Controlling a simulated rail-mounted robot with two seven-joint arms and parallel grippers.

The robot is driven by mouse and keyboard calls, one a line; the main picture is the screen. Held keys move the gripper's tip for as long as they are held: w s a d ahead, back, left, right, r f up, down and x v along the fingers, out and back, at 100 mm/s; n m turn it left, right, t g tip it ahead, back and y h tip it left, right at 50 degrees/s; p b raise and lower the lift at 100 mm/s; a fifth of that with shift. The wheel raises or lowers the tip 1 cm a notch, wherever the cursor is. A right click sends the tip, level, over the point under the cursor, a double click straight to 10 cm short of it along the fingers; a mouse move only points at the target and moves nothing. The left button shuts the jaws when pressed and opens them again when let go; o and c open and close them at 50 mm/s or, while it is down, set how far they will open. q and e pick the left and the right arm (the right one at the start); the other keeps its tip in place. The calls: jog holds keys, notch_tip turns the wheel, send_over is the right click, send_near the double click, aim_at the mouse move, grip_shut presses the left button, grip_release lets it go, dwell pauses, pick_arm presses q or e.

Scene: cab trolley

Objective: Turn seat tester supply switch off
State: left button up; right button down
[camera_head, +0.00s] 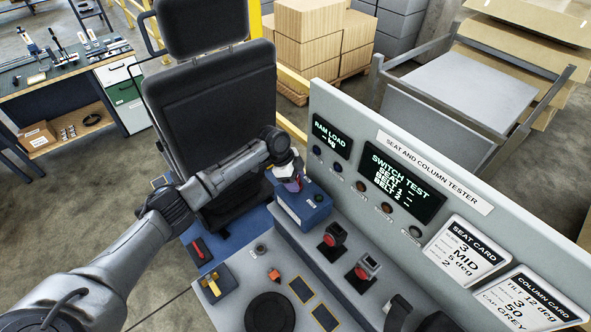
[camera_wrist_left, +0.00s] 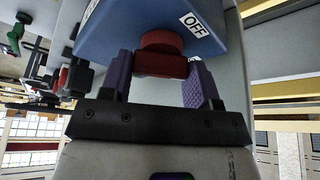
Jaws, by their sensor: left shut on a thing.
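The seat tester supply switch is a red knob (camera_wrist_left: 163,43) on a blue box (camera_wrist_left: 120,25), seen close up in the wrist view. A white OFF label (camera_wrist_left: 196,24) is on the box face, up and to the right of the knob. My left gripper (camera_wrist_left: 160,72) has its purple fingers on either side of the knob's red handle and is shut on it. In the head view, my left gripper (camera_head: 292,184) reaches down to the blue box (camera_head: 308,209) at the left end of the tester panel. The gripper hides the knob there. My right gripper is not in view.
The grey tester panel (camera_head: 345,110) with screens and cards rises right of the box. Red-topped levers (camera_head: 335,234) and a yellow-handled blue block (camera_head: 214,285) are nearby. A black seat (camera_head: 215,110) stands behind my left arm.

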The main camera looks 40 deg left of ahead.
pick_arm(q)
jog(key=n+p, duration=0.2)
jog(key=p, duration=0.1)
jog(key=n+t+y+p, duration=0.1)
jog(key=n+p, duration=0.2)
jog(key=n+t+y+p, duration=0.1)
jog(key=n+p, duration=0.2)
jog(key=shift+d+r, duration=0.1)
jog(key=shift+r, duration=0.25)
jog(key=shift+f+n+t+y+p, duration=0.15)
jog(key=shift+n+y+p, duration=0.2)
jog(key=shift+n+p, duration=0.45)
jog(key=shift+f+n+t+y+p, duration=0.15)
jog(key=shift+n+y+p, duration=0.2)
jog(key=shift+n+p, duration=0.45)
jog(key=shift+r, duration=0.1)
jog(key=o, duration=0.9)
jog(key=shift+s, duration=0.1)
jog(key=b+v, duration=0.1)
jog(key=v, duration=1.2)
jog(key=shift+r, duration=0.35)
